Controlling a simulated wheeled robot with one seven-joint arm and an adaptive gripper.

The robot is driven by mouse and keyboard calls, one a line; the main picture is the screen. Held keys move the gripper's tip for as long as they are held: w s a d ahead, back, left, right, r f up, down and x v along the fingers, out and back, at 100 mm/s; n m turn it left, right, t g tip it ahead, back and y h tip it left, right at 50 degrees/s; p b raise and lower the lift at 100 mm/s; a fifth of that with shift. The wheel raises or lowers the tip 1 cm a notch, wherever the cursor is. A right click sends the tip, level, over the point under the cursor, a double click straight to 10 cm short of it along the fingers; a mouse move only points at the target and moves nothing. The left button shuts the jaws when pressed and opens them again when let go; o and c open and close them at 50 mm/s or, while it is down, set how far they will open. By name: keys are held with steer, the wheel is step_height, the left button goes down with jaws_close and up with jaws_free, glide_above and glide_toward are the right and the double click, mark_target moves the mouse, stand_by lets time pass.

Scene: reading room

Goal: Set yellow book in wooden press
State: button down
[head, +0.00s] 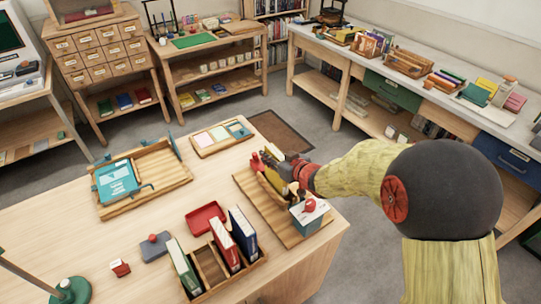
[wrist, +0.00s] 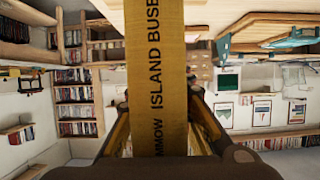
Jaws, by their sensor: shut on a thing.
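My gripper (head: 284,181) is above the right part of the table in the head view. In the wrist view my gripper (wrist: 163,112) is shut on the yellow book (wrist: 157,50), one finger on each side. The book's lettered spine faces the camera, reading in part "ISLAND BUSE". In the head view the book is mostly hidden by the gripper.
A wooden rack (head: 238,271) of upright books stands in front, near a red tray (head: 206,218). A wooden frame with teal fittings (head: 170,182) holds a teal book at left. A tray of pastel cards (head: 222,138) lies behind. The table's right edge is close.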

mark_target(271, 146)
step_height(271, 146, down, 2)
steer(key=shift+f+b, duration=0.1)
steer(key=shift+b, duration=1.05)
steer(key=shift+p, duration=0.45)
stand_by(0.5)
steer(key=c, duration=1.6)
jaws_free()
steer(key=shift+o, duration=0.5)
step_height(271, 146, up, 10)
